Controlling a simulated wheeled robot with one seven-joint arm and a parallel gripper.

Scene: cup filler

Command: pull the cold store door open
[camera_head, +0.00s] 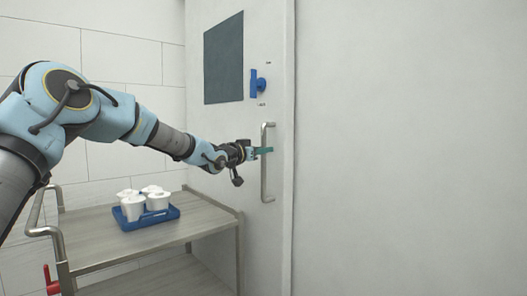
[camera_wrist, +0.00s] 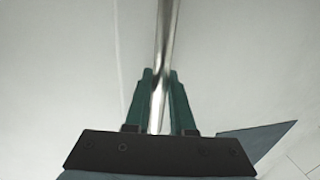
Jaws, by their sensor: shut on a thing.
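The cold store door (camera_head: 225,135) is a pale panel with a dark window (camera_head: 223,58) and a blue latch (camera_head: 258,84). A vertical metal pull handle (camera_head: 268,182) is mounted near its right edge. My gripper (camera_head: 266,150) reaches the handle from the left, at its upper part. In the wrist view, the two green fingers of my gripper (camera_wrist: 160,90) are shut on the handle bar (camera_wrist: 165,35), one on each side. I cannot tell from these frames whether the door stands slightly ajar.
A grey trolley (camera_head: 95,255) with a metal push handle stands in front of the door, below my arm. A blue tray (camera_head: 150,220) with several white cups is on its top. A plain pale wall (camera_head: 410,150) fills the right side.

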